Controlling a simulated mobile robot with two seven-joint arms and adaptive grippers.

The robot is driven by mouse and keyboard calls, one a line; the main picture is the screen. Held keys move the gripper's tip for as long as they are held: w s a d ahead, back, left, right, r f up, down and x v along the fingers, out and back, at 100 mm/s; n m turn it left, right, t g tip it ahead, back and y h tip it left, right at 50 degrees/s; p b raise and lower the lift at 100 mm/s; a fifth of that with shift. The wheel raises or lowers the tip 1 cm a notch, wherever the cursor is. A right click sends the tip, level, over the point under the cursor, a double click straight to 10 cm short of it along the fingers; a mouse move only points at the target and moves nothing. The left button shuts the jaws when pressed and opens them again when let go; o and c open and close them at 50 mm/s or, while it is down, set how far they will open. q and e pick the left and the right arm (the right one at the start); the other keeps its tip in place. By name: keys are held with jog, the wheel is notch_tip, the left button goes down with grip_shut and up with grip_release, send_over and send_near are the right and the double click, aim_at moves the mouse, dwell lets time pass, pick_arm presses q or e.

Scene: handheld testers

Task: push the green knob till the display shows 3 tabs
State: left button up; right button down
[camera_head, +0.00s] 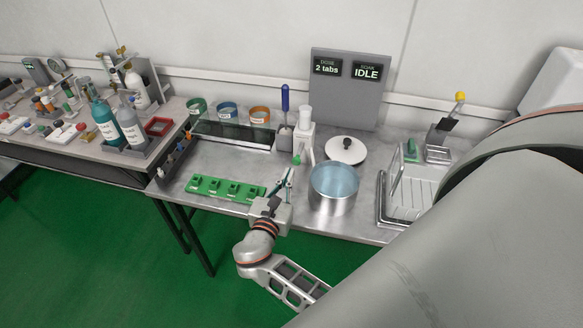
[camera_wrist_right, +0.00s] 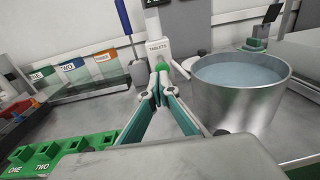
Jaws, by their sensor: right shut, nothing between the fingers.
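The green knob (camera_head: 296,160) is on the front of a white tablet dispenser (camera_head: 305,118) at the middle of the table. In the right wrist view the knob (camera_wrist_right: 161,66) shows just beyond my fingertips, partly hidden by them. The dispenser, marked TABLETS, shows there too (camera_wrist_right: 157,47). The display panel (camera_head: 349,95) stands behind and reads "DOSE 2 tabs" and "SOAK IDLE". My right gripper (camera_head: 289,174) is shut and empty, its tips pointing at the knob; I cannot tell if they touch it. My left gripper is not in view.
A steel pot of water (camera_head: 333,191) stands close right of my right gripper. A green numbered rack (camera_head: 225,189) lies to the left. A lid (camera_head: 346,150), a blue-handled tool in a holder (camera_head: 285,104) and a wire rack (camera_head: 407,192) stand nearby. Labelled jars (camera_head: 228,112) are behind.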

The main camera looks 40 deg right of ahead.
jog(key=v, duration=0.4)
jog(key=shift+s+a, duration=0.25)
jog(key=shift+a, duration=0.1)
jog(key=shift+a, duration=0.1)
